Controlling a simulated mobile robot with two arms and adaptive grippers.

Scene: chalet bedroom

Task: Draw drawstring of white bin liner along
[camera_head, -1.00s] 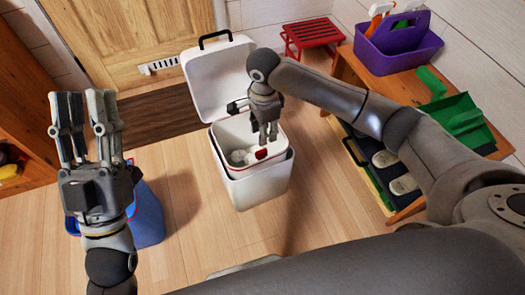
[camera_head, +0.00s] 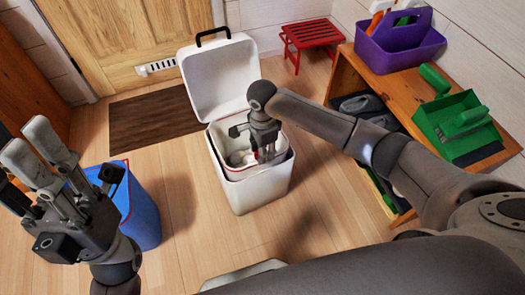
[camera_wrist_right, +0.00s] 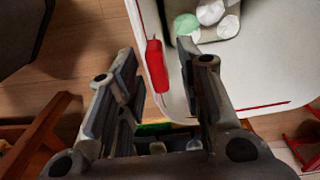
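A white bin (camera_head: 250,190) with its lid (camera_head: 222,78) raised stands on the floor in the head view. A white liner (camera_wrist_right: 272,80) lines it, with crumpled white waste and a pale green piece inside. A red drawstring tab (camera_wrist_right: 156,66) shows at the liner's rim in the right wrist view. My right gripper (camera_wrist_right: 165,65) points down at the bin's rim, its fingers apart with the tab between them; I cannot see either finger touching it. My left gripper (camera_head: 22,155) is open and empty at the left edge, away from the bin.
A blue bin (camera_head: 138,208) stands beside my left gripper. A wooden bench (camera_head: 385,82) at the right holds a purple caddy (camera_head: 400,50) and a green dustpan (camera_head: 458,125). A red stool (camera_head: 312,38) stands behind. The floor around the white bin is mostly clear.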

